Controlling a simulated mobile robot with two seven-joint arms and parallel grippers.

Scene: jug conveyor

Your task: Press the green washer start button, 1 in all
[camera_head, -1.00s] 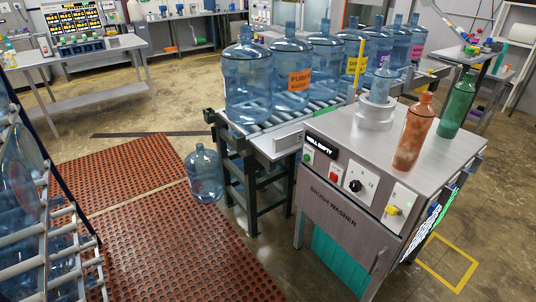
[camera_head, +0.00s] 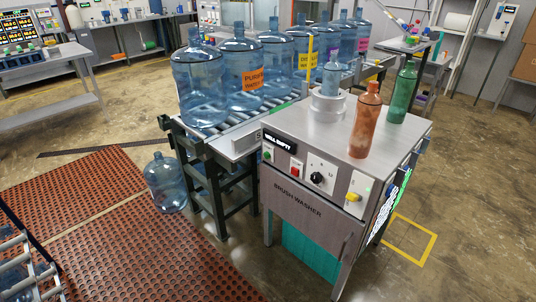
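The brush washer (camera_head: 312,208) is a grey metal cabinet standing right of centre. Its sloped front panel carries a small green button (camera_head: 268,155) at the left end, under a black display reading "WELL EMPTY" (camera_head: 281,142). To the right of the green button are a red button (camera_head: 296,168), a black knob (camera_head: 317,178) and a yellow switch (camera_head: 353,197). On the washer top, a small clear blue bottle (camera_head: 331,76) stands in a white round holder (camera_head: 327,105). Neither of my grippers shows.
A conveyor (camera_head: 238,118) with several large blue jugs (camera_head: 199,84) runs behind the washer. Orange (camera_head: 366,122) and green (camera_head: 403,92) bottles stand on the washer top. A jug (camera_head: 165,184) sits on the floor by the red mat (camera_head: 150,240). A roller rack (camera_head: 22,265) is at lower left.

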